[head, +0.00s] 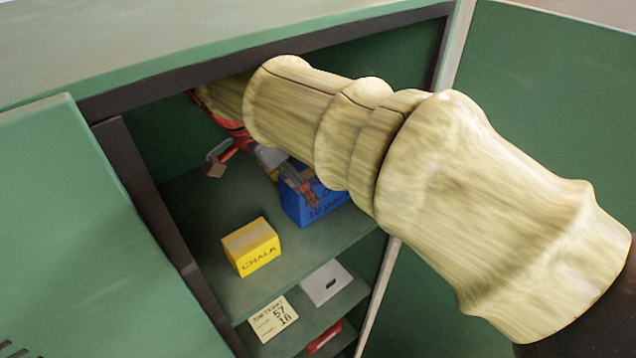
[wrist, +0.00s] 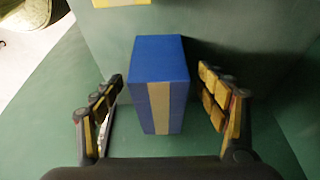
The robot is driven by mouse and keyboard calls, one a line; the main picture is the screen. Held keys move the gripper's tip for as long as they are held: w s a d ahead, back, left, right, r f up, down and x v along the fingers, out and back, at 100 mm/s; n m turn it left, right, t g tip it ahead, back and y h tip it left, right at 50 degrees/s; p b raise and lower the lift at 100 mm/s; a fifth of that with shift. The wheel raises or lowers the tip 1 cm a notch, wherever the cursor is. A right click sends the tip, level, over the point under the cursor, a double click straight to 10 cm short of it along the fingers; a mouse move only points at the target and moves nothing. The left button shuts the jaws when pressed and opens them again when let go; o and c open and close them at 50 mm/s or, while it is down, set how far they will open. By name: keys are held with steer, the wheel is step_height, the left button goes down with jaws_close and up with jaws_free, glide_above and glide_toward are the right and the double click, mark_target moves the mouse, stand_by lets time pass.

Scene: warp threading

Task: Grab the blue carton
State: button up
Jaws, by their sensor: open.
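The blue carton (head: 305,203) stands on the upper shelf of the green cabinet, partly hidden by my arm and gripper in the head view. In the wrist view the blue carton (wrist: 158,85) shows a tan stripe down one side and lies between my fingers. My gripper (wrist: 162,100) is open, with one finger on each side of the carton and a visible gap on both sides. In the head view my gripper (head: 262,178) is inside the cabinet, next to the carton.
A yellow chalk box (head: 252,248) sits on the same shelf (head: 215,205), nearer the front. Lower shelves hold a paper note (head: 273,318), a white box (head: 326,284) and a red item (head: 323,338). The cabinet's dark frame (head: 150,200) and open green doors (head: 95,230) surround the opening.

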steer(key=w+d, duration=0.1)
steer(key=d, duration=0.1)
steer(key=w+d, duration=0.1)
steer(key=d, duration=0.1)
steer(key=shift+w, duration=0.3)
steer(key=d+f, duration=0.1)
steer(key=w+d+f, duration=0.1)
steer(key=f, duration=0.1)
steer(key=shift+w+f, duration=0.2)
steer(key=shift+f, duration=0.05)
steer(key=shift+w+d+f, duration=0.1)
steer(key=shift+d+f, duration=0.15)
steer(key=shift+f, duration=0.3)
steer(key=shift+f+b, duration=0.25)
steer(key=shift+b, duration=0.1)
steer(key=c, duration=0.3)
steer(key=c, duration=1.1)
steer(key=shift+r, duration=0.15)
steer(key=shift+c, duration=0.6)
